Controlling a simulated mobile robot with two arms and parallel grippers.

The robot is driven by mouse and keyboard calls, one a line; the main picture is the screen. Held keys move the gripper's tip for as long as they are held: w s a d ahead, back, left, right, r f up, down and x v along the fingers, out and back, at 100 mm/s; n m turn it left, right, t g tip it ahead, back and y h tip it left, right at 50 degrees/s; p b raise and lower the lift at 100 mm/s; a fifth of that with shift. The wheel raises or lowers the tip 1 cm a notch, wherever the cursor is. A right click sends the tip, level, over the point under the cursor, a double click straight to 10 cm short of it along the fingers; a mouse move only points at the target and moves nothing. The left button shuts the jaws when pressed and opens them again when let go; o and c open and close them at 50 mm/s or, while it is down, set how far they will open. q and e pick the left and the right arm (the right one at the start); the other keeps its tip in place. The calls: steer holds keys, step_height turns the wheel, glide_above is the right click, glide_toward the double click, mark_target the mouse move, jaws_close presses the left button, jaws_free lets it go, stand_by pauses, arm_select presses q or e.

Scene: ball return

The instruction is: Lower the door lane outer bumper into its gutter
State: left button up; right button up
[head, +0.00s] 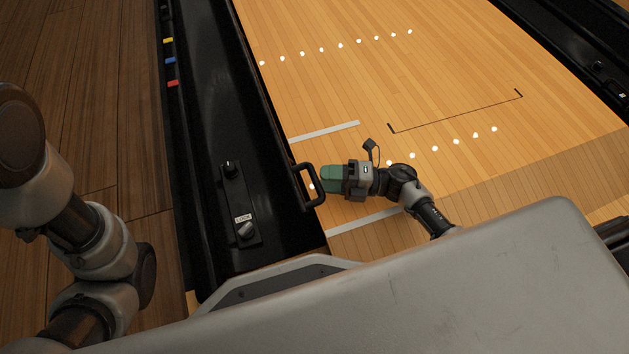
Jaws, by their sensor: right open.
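The bumper (259,105) appears as a long black rail along the left edge of the wooden lane. A black U-shaped handle (309,186) sticks out from its near end over the lane. The gutter cannot be told apart clearly from the dark rail. My right gripper (325,179) has green fingers and points left, right beside the handle. It is open; whether its fingers touch or straddle the handle, I cannot tell. My left arm shows at the left edge, but its gripper is out of view.
A black panel (238,205) with two knobs, one labelled LOCK (243,218), sits on the dark divider left of the rail. Yellow, blue and red tabs (171,61) line the divider's far left edge. The lane (350,90) is clear beyond my right arm.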

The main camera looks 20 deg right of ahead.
mark_target(315, 177)
steer(key=shift+b+x, duration=0.55)
steer(key=shift+x, duration=1.15)
jaws_close()
